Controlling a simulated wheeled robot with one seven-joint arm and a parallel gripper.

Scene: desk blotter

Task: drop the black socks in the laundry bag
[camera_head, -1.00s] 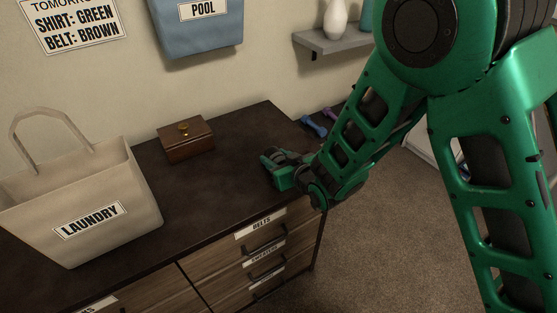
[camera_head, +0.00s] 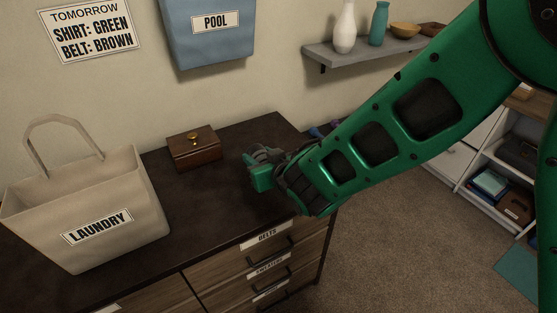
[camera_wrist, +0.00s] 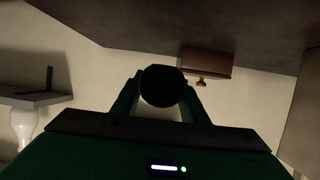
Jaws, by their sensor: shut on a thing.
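The black socks (camera_wrist: 163,86) show in the wrist view as a dark round bundle between the two fingers of my gripper (camera_head: 258,168). My gripper is shut on them and holds them above the right part of the dresser top. In the head view the socks are hard to make out behind the gripper. The laundry bag (camera_head: 136,215) is a cream open-topped bag with a handle and a LAUNDRY label. It stands upright on the left of the dresser, well left of my gripper. Its inside is mostly hidden.
A brown wooden box (camera_head: 194,150) with a brass knob stands between the bag and my gripper, towards the wall; it also shows in the wrist view (camera_wrist: 206,65). A blue POOL bag (camera_head: 211,48) hangs above. The dresser top (camera_head: 190,210) in front of the box is clear.

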